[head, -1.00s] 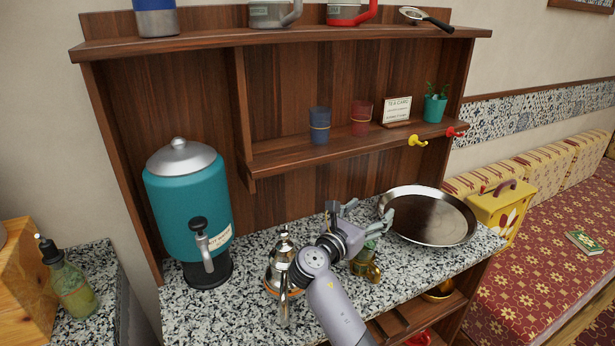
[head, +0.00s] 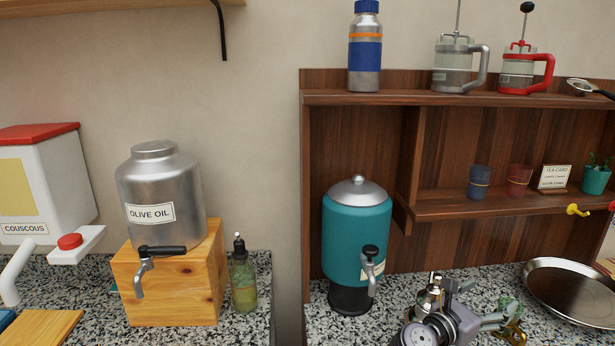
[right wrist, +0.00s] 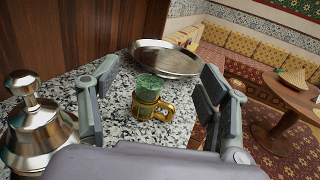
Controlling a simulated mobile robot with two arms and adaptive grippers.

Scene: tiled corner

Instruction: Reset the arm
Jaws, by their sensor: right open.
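My right gripper (head: 482,307) is at the bottom of the head view, above the granite counter (head: 385,325). In the right wrist view its fingers (right wrist: 158,92) are spread wide, with nothing between the tips. A green glass with a gold handle (right wrist: 149,97) stands on the counter ahead, between the fingers in that picture and apart from them. A silver teapot (right wrist: 35,122) is close to the left finger; whether they touch I cannot tell. In the head view the gripper partly hides the teapot (head: 428,298) and the green glass. My left gripper is not in view.
A round metal tray (head: 575,290) lies on the counter at right. A teal dispenser (head: 357,238) stands left of the gripper. Wooden shelves hold a bottle (head: 365,50), two presses and cups. An olive oil tank (head: 162,190) stands further left.

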